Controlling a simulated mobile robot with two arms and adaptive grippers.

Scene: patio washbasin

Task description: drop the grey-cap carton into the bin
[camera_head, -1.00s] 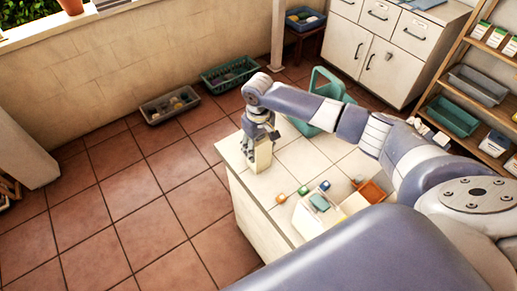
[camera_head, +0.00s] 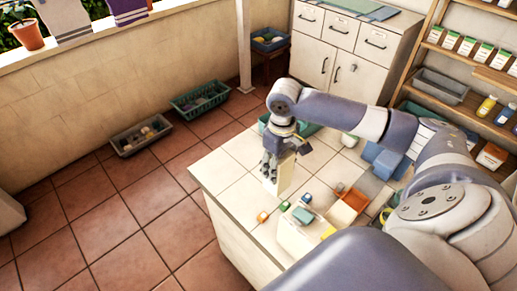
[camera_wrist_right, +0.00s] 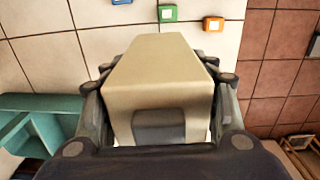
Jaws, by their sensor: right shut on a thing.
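My right gripper (camera_head: 279,158) is shut on a cream carton (camera_head: 286,176), which hangs upright below it over the white tiled worktop (camera_head: 225,180). In the right wrist view the carton (camera_wrist_right: 158,75) fills the middle between both fingers, with a dark grey cap (camera_wrist_right: 158,126) on the side facing the camera. The head view does not show clearly how far its base is from the tiles. A teal open bin (camera_head: 310,128) stands behind the gripper, partly hidden by my arm. It also shows at the left of the wrist view (camera_wrist_right: 30,145). My left gripper is out of view.
Small orange (camera_head: 262,217) and green (camera_head: 284,206) blocks, a white box (camera_head: 296,238) and an orange tray (camera_head: 347,208) stand on the worktop's front right. Crates (camera_head: 201,98) line the wall. White cabinets (camera_head: 340,50) and shelves stand behind.

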